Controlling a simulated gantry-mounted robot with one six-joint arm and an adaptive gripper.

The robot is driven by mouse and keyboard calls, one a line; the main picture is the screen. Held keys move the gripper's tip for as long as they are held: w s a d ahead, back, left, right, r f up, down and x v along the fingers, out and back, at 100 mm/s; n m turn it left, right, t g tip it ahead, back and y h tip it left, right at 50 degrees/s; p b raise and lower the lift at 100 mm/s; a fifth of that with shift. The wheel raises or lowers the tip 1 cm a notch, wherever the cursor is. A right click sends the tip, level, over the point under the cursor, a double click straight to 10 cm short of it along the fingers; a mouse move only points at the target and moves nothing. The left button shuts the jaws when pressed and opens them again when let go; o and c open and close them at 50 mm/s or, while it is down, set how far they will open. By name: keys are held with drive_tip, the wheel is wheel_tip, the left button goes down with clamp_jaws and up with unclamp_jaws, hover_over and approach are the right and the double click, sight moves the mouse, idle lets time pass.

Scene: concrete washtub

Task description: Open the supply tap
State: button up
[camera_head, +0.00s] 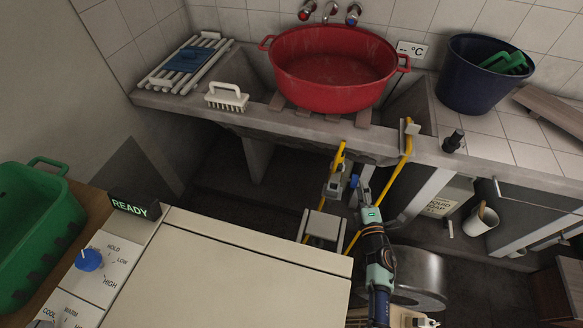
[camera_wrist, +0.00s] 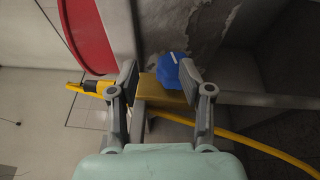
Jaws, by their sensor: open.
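A blue tap knob (camera_wrist: 168,72) with a white mark sits on a brass-coloured body (camera_wrist: 149,88) in the wrist view. My gripper (camera_wrist: 158,76) is open, its fingers to either side of this spot. The knob is closer to the right finger; I cannot tell whether they touch. In the head view the small blue knob (camera_head: 354,181) shows below the front edge of the sink, close to my gripper (camera_head: 361,186). The gripper partly hides the tap there. A yellow hose (camera_wrist: 250,145) runs past behind the gripper, with a yellow fitting (camera_wrist: 88,88) at left.
A yellow pipe (camera_head: 400,170) is just right of the gripper, and a metal drum (camera_head: 418,275) stands below. A white-topped machine (camera_head: 235,265) fills the lower left.

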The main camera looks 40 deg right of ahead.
sight(350, 180)
drive_tip(key=shift+n+t+y, duration=0.3)
drive_tip(key=shift+n+y, duration=0.3)
drive_tip(key=w+d+b, duration=0.1)
drive_tip(key=w, duration=0.1)
drive_tip(key=w+f+b, duration=0.1)
drive_tip(key=w+b, duration=0.1)
drive_tip(key=w+d+f+b, duration=0.1)
drive_tip(key=w, duration=0.1)
drive_tip(key=shift+d, duration=0.35)
drive_tip(key=shift+w+d+r, duration=0.25)
drive_tip(key=shift+w+d, duration=0.05)
drive_tip(key=c, duration=0.8)
drive_tip(key=shift+w+r, duration=0.1)
drive_tip(key=shift+c, duration=0.5)
